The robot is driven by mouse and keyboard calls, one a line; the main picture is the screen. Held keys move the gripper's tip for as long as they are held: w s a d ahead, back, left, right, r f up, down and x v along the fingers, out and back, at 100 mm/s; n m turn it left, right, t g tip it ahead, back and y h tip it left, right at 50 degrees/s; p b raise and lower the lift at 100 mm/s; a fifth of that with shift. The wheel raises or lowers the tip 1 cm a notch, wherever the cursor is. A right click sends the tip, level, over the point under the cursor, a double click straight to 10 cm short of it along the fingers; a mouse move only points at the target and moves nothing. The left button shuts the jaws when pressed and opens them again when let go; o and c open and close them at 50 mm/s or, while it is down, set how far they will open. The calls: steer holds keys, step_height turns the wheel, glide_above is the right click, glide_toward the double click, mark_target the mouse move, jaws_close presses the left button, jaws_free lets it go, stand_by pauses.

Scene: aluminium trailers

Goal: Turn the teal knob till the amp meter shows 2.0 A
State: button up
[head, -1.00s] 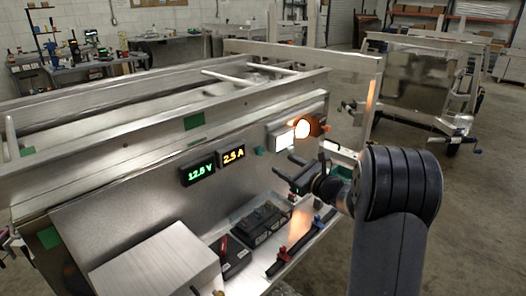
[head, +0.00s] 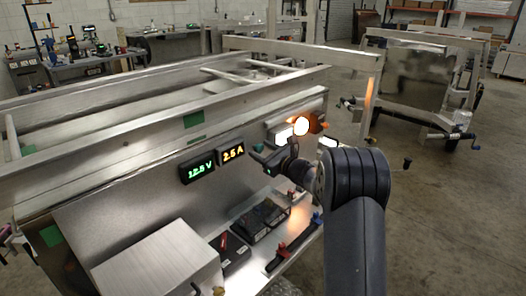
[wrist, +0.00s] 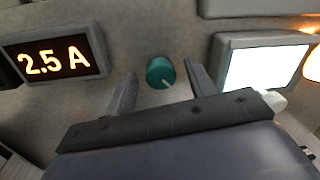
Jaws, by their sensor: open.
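The teal knob (wrist: 160,72) is on the metal panel, between my two fingertips in the wrist view, with a pale pointer mark toward its lower right. My gripper (wrist: 160,82) is open, one finger on each side of the knob with visible gaps. I cannot tell how deep the fingertips reach. In the head view my gripper (head: 265,160) is at the panel and hides most of the knob. The amp meter (wrist: 54,60) reads 2.5 A in orange digits in the wrist view; it also shows in the head view (head: 232,153).
A green voltage meter (head: 198,168) reading about 12.5 V sits left of the amp meter. A lit white lamp panel (wrist: 266,68) and a glowing orange lamp (head: 302,126) are right of the knob. Black battery-like boxes (head: 262,218) and a metal block (head: 155,260) lie on the shelf below.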

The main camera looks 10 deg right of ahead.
steer(key=shift+c, duration=0.4)
steer(key=c, duration=0.9)
steer(key=shift+f+n+b, duration=0.15)
steer(key=shift+n+b, duration=0.15)
steer(key=shift+b, duration=0.5)
steer(key=shift+f+n+b, duration=0.2)
steer(key=shift+n+b, duration=0.3)
steer(key=shift+b, duration=0.7)
steer(key=n+b, duration=0.2)
steer(key=b, duration=0.2)
steer(key=shift+f+y, duration=0.1)
steer(key=shift+y, duration=0.2)
steer(key=n+b, duration=0.3)
steer(key=b, duration=0.3)
steer(key=shift+n+b, duration=0.3)
steer(key=shift+b, duration=0.05)
steer(key=shift+r+n+b, duration=0.3)
steer(key=shift+n+b, duration=0.7)
steer(key=shift+b, duration=0.15)
